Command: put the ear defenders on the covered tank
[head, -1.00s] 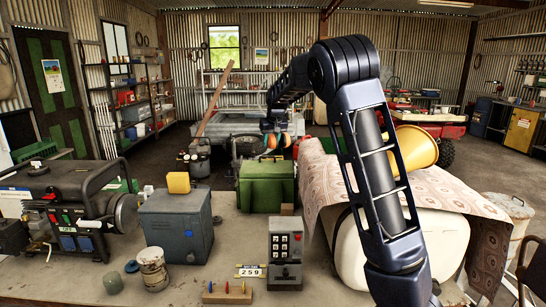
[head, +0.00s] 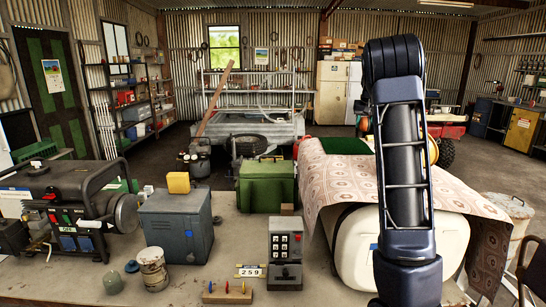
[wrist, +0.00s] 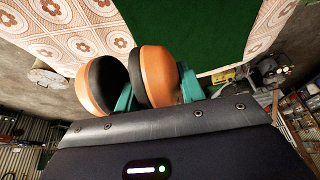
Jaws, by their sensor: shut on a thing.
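The ear defenders (wrist: 158,77), with orange cups and dark pads, show in the wrist view. My gripper (wrist: 156,96) is shut on them; teal parts show beside the cups. The covered tank (head: 352,240) is a cream tank at the right of the head view, under a patterned cloth (head: 350,185). A green mat (head: 345,145) lies at the cloth's far side. In the wrist view the cloth (wrist: 62,30) and green mat (wrist: 190,30) lie beyond the ear defenders; contact cannot be told.
A green box (head: 266,187), a grey-blue box (head: 176,228) with a yellow block (head: 178,182), a keypad box (head: 285,255) and a generator (head: 70,205) stand left of the tank. A yellow object (head: 433,150) is partly hidden behind my arm. A lidded bin (head: 508,210) stands right.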

